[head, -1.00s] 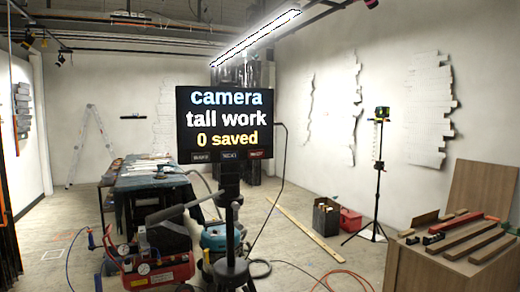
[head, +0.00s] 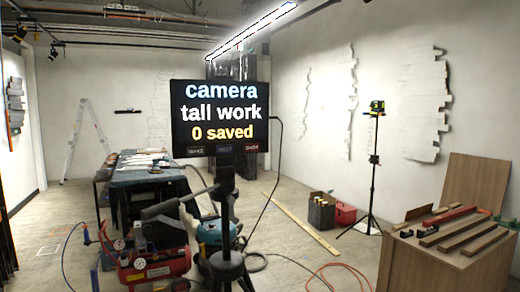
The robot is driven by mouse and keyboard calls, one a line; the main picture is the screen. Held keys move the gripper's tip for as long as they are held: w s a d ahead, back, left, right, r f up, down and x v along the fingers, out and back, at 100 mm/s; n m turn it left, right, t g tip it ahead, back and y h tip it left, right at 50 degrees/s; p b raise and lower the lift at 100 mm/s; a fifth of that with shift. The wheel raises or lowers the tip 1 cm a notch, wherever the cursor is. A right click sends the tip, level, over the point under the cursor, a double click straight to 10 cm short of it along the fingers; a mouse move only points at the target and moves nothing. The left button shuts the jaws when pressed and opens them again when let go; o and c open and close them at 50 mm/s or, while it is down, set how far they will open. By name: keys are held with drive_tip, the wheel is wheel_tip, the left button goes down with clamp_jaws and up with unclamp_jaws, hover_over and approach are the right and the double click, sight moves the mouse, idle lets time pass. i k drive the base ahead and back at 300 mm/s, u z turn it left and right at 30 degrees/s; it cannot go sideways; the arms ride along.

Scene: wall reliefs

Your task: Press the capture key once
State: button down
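A black screen (head: 220,117) stands on a dark tripod (head: 228,225) in the middle of the head view. It reads "camera", "tall work" and "0 saved". Three small keys sit in a row along its lower edge: a pale-lettered key at left (head: 196,151), a blue-lettered key in the middle (head: 224,149) and a red-lettered key at right (head: 251,147). Their labels are small; the left looks like "WAKE" and the middle like "NEXT", and the right one I cannot read for sure. My gripper is not in view.
A covered work table (head: 150,178) stands behind at left, and a red compressor (head: 155,268) at front left. A wooden bench with bars (head: 440,260) is at right. A laser tripod (head: 374,185) stands by the wall reliefs. Hoses and a plank lie on the floor.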

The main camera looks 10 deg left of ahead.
sight(252, 147)
drive_tip(key=k, duration=0.6)
drive_tip(key=u, duration=0.5)
drive_tip(key=i, duration=1.2)
drive_tip(key=u, duration=0.5)
